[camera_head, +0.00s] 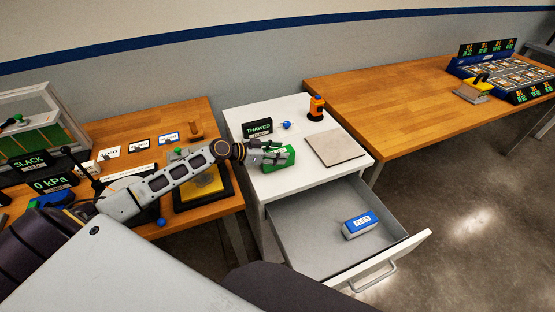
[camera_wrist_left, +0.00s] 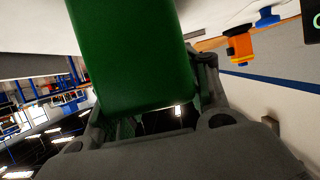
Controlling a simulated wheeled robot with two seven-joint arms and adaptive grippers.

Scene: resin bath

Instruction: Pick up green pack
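The green pack (camera_head: 279,174) is a green block at the front left of the white cabinet's top. My left gripper (camera_head: 268,156) is at the pack, reaching in from the left. In the left wrist view the green pack (camera_wrist_left: 135,55) fills the gap between the fingers of my left gripper (camera_wrist_left: 145,95). A finger lies along each side of it, and the gripper looks shut on it. I cannot tell whether the pack touches the cabinet top. My right gripper is not in view.
The white cabinet (camera_head: 240,115) carries a THAWED sign (camera_head: 257,129), an orange device (camera_head: 317,107) and a beige plate (camera_head: 335,147). Its open drawer (camera_head: 310,235) holds a blue-and-white pack (camera_head: 360,225). Wooden tables (camera_head: 400,100) stand on both sides.

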